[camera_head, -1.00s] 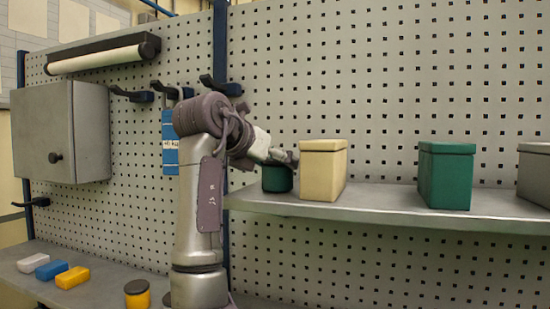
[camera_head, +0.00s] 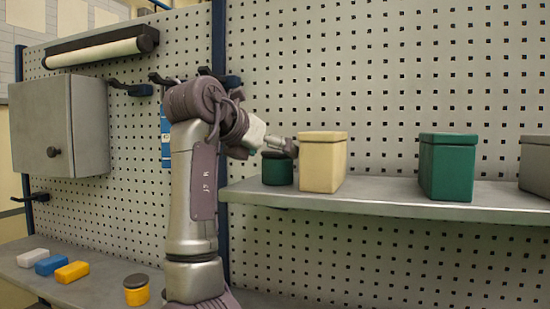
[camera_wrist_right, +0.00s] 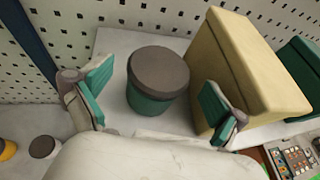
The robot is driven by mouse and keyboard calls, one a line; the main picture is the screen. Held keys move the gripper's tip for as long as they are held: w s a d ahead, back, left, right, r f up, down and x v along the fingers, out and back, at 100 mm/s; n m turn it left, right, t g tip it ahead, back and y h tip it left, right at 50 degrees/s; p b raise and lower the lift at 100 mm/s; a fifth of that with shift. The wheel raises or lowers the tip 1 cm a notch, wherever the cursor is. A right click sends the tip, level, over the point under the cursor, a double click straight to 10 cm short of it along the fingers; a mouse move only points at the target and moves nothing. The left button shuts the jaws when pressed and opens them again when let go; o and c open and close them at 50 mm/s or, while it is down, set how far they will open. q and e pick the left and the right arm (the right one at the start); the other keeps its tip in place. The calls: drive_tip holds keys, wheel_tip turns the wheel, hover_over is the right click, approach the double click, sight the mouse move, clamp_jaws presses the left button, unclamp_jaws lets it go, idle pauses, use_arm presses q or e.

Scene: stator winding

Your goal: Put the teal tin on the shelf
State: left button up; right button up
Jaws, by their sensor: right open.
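The teal tin (camera_head: 277,171) is a short round can with a dark lid. It stands upright on the left end of the grey shelf (camera_head: 400,205), just left of a cream box. In the right wrist view the tin (camera_wrist_right: 155,100) stands between the two teal-padded fingers of my right gripper (camera_wrist_right: 160,100), with a gap on each side. The gripper is open. In the head view my right gripper (camera_head: 278,146) is beside the top of the tin and partly covers its lid. My left gripper is not in view.
The cream box (camera_head: 321,165) stands close to the tin and to one finger. A green box (camera_head: 446,170) and a grey box (camera_head: 535,168) stand further right. Yellow, blue and white blocks and a yellow tin (camera_head: 137,293) are on the bench below. A pegboard rises behind the shelf.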

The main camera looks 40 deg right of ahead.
drive_tip(key=b+v, duration=0.3)
drive_tip(key=v, duration=0.7)
drive_tip(key=shift+a+b, duration=0.3)
drive_tip(key=shift+s, duration=0.15)
